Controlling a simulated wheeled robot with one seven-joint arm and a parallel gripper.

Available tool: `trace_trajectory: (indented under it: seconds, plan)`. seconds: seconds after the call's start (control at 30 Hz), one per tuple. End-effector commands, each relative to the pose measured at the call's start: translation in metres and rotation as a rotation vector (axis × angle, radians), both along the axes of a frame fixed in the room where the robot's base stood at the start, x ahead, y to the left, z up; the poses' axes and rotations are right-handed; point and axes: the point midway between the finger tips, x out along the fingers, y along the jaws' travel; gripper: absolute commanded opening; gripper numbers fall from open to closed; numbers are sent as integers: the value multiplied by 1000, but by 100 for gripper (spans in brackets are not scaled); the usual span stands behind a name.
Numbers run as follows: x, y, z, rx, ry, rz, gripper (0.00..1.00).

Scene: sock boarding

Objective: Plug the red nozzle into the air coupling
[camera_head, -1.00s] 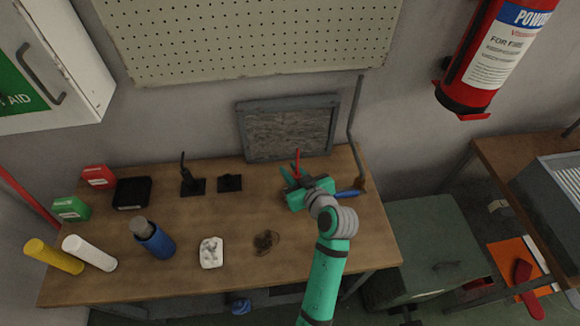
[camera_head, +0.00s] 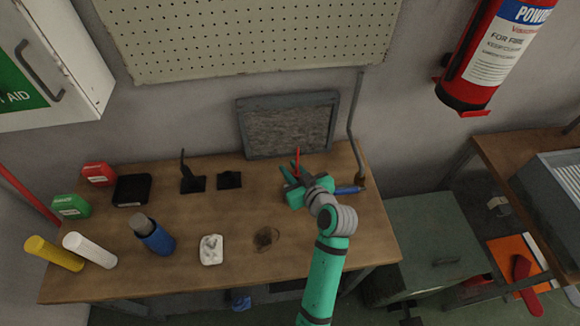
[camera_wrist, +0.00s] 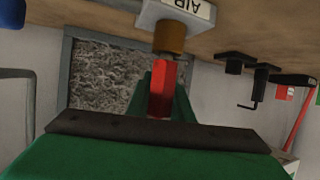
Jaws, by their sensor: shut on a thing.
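The red nozzle (camera_wrist: 163,92) is held between my gripper's green fingers (camera_wrist: 168,98) in the wrist view, with its end pointing at the air coupling. The coupling is a brass-coloured fitting (camera_wrist: 169,37) on a pale block marked AIR (camera_wrist: 190,12). The nozzle's end meets or overlaps the brass fitting in the picture; I cannot tell whether it is inside or just in front. In the head view, the nozzle (camera_head: 297,157) shows as a thin red piece at my gripper (camera_head: 289,173), over the right back part of the bench. The coupling is not clearly visible there.
A grey-framed panel (camera_head: 287,124) leans at the bench's back. A blue cylinder (camera_head: 348,190) and grey pipe (camera_head: 355,130) are close right of my gripper. Black stands (camera_head: 192,183) are left.

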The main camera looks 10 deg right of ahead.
Motion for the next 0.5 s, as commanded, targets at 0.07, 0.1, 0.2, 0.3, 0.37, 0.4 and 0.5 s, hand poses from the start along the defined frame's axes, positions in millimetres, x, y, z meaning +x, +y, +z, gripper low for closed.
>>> trace_trajectory:
  seconds: [0.07,0.1,0.2,0.3,0.37,0.4,0.5]
  plan:
    - [0,0,-1,0,0,0,0]
    - [0,0,-2,0,0,0,0]
    - [0,0,-3,0,0,0,0]
    - [0,0,-4,0,0,0,0]
    - [0,0,-5,0,0,0,0]
    - [0,0,-5,0,0,0,0]
    - [0,0,-5,0,-1,0,42]
